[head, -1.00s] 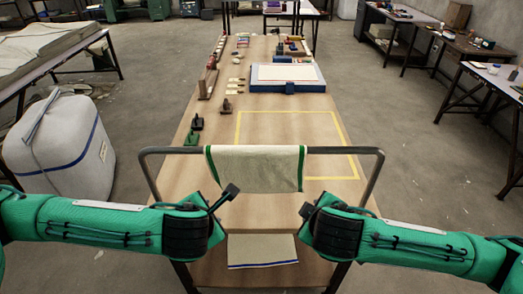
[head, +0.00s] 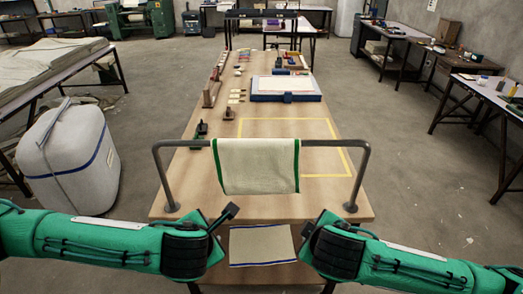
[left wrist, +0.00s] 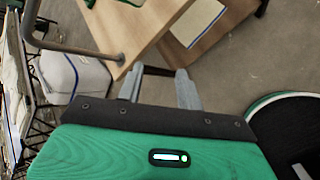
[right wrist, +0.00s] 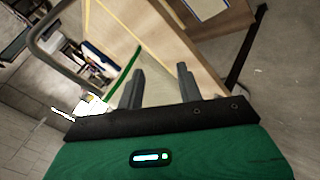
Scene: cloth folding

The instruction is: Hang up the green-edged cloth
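The green-edged cloth (head: 257,166), cream with a green stripe down each side, hangs draped over the grey rail (head: 325,143) at the near end of the table. A green edge strip of it (right wrist: 123,72) shows in the right wrist view. My left gripper (head: 228,215) is below and left of the cloth, apart from it; its two fingers (left wrist: 158,88) are spread with nothing between them. My right gripper (head: 312,226) is below and right of the cloth, also apart, with its fingers (right wrist: 161,86) spread and empty.
A blue-edged cloth (head: 261,246) lies on the lower shelf under the table (head: 200,185). A yellow outline (head: 318,120), a blue tray (head: 286,97) and small items lie farther back on the tabletop. A white bin (head: 68,160) stands on the left.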

